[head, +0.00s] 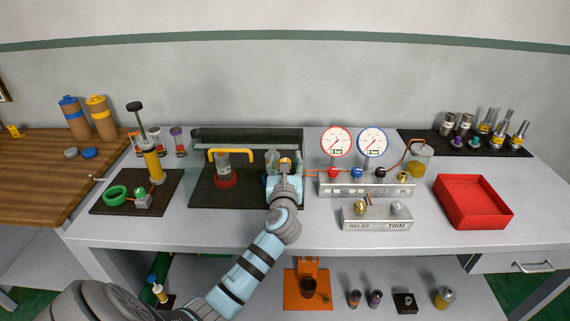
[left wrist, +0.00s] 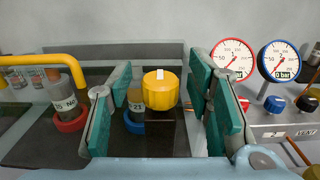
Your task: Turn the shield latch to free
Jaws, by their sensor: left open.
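The latch appears as a round yellow knob (left wrist: 160,90) with a white mark on top, on a dark block in the left wrist view. In the head view the knob (head: 285,161) shows small just past my gripper. My left gripper (head: 284,172) is open over the right side of the dark station. In the left wrist view its teal pads (left wrist: 163,78) stand on both sides of the knob, with gaps visible. The shield's yellow handle (head: 230,151) is left of the gripper. My right gripper is not in view.
A red-collared vial (left wrist: 63,103) stands left of the gripper, and a blue-collared one (left wrist: 134,118) close behind the left pad. Two gauges (head: 335,142) and a valve manifold (head: 365,186) are close on the right. A red tray (head: 473,225) lies farther right.

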